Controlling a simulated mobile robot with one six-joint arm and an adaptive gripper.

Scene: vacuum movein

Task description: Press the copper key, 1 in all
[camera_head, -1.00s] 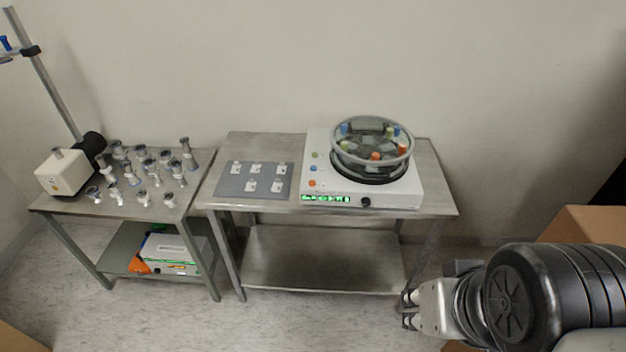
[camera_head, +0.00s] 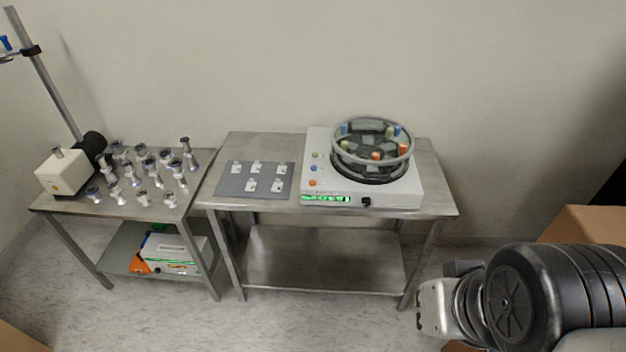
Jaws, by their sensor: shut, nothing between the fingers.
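The white machine (camera_head: 390,194) stands on the middle steel table. On its left top strip are three small round keys: an olive-green one (camera_head: 315,155), a blue one (camera_head: 315,168) and an orange-copper one (camera_head: 312,183) nearest the front. My gripper (camera_head: 419,321) is at the lower right, in front of the table and well away from the keys. It is shut and empty, and its fingers are mostly out of sight. Nothing covers the copper key.
A round clear-lidded rotor (camera_head: 371,146) with coloured caps tops the machine. A green display (camera_head: 326,199) and black knob (camera_head: 366,202) are on its front. A grey mat (camera_head: 232,184) holds several small white items. Cardboard boxes (camera_head: 585,223) stand right.

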